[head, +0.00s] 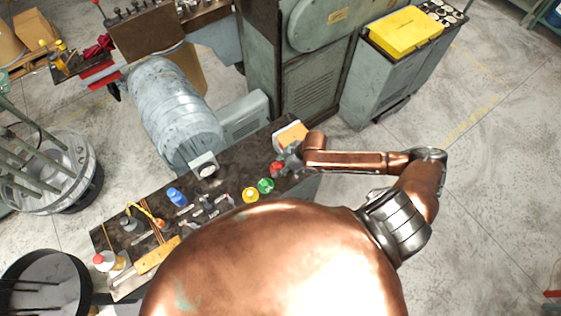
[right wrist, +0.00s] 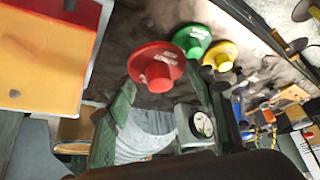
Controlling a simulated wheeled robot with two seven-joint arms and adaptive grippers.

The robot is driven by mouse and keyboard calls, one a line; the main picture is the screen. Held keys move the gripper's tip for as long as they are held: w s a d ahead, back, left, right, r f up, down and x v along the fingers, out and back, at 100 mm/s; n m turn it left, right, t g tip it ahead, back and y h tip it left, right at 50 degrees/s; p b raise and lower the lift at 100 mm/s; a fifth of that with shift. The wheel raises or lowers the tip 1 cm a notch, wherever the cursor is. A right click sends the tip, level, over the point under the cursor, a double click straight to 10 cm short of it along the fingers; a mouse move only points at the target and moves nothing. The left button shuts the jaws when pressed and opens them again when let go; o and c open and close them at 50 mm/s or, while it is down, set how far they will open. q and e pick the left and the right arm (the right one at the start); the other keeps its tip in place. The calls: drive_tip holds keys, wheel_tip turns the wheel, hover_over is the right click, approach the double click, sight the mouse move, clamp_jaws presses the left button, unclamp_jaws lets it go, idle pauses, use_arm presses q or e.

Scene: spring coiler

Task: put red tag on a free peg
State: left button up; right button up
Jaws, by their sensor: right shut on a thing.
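The red tag (head: 277,168) is a round disc with a raised round hub, over the right end of the dark bench. In the right wrist view the red tag (right wrist: 157,66) sits between the fingertips of my right gripper (right wrist: 163,92). My right gripper (head: 287,160) is shut on it. A green tag (head: 265,185) and a yellow tag (head: 250,194) of like shape are close beside it. I cannot make out for sure which parts are pegs or whether one is free. My left gripper is not in view.
The dark bench (head: 232,172) holds small metal parts, a blue item (head: 177,197) and an orange-and-white box (head: 290,136). A grey motor-like cylinder (head: 175,115) stands behind it. A round dial (right wrist: 202,124) shows beyond my fingers. Floor at the right is clear.

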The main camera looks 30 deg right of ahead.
drive_tip(key=shift+s+d+f, duration=0.15)
drive_tip(key=shift+s+d, duration=0.05)
drive_tip(key=shift+f, duration=0.2)
wheel_tip(320, 180, down, 5)
drive_tip(key=b, duration=0.5)
drive_tip(key=shift+f, duration=0.4)
drive_tip(key=shift+d, duration=0.1)
idle(0.7)
drive_tip(key=shift+f, duration=0.6)
idle(0.9)
drive_tip(key=o, duration=1.3)
drive_tip(key=shift+c, duration=0.2)
